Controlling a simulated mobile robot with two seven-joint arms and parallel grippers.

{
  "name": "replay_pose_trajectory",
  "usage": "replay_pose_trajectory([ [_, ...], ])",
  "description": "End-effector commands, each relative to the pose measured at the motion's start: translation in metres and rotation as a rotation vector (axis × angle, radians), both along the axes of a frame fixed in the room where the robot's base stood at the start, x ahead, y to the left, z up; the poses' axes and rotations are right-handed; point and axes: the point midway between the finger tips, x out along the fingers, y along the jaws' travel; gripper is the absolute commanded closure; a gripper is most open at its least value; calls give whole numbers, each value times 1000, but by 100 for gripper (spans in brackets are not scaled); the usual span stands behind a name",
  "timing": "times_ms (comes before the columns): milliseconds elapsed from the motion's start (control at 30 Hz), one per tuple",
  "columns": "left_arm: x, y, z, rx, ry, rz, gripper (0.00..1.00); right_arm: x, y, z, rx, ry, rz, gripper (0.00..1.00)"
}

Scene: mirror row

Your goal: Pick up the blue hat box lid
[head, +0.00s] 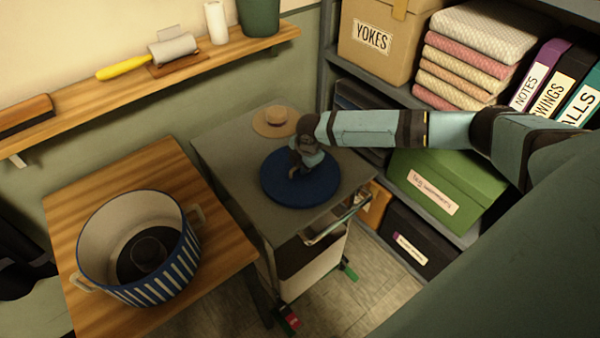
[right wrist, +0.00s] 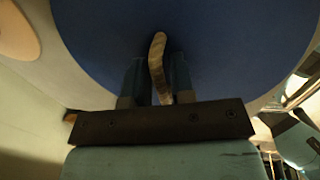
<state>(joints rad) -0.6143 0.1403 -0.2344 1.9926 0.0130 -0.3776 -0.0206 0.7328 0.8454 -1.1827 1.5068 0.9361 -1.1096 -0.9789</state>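The blue hat box lid (head: 279,185) is a round dark blue disc lying on the grey top of a cart (head: 228,150). In the right wrist view the lid (right wrist: 230,50) fills the upper middle, with a tan strap handle (right wrist: 157,60) standing up from it. My right gripper (head: 303,168) points down at the lid's middle. Its fingers (right wrist: 160,85) are close together on either side of the strap and look shut on it. My left gripper is not in view.
A straw hat (head: 275,121) lies behind the lid. An open blue-and-white striped hat box (head: 160,275) with a dark thing inside stands on a wooden table (head: 120,180) at the left. A shelf (head: 400,95) with boxes and binders stands at the right.

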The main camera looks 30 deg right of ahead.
Motion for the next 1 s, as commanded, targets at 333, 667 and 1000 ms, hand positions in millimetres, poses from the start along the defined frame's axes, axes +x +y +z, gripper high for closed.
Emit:
replay_pose_trajectory([
  [333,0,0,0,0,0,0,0,0,0,0,0,0,0,100],
  [667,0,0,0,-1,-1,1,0,0,0,2,1,-1,0,100],
  [1000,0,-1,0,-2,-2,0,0,1,0,49,2,-5,0,100],
])
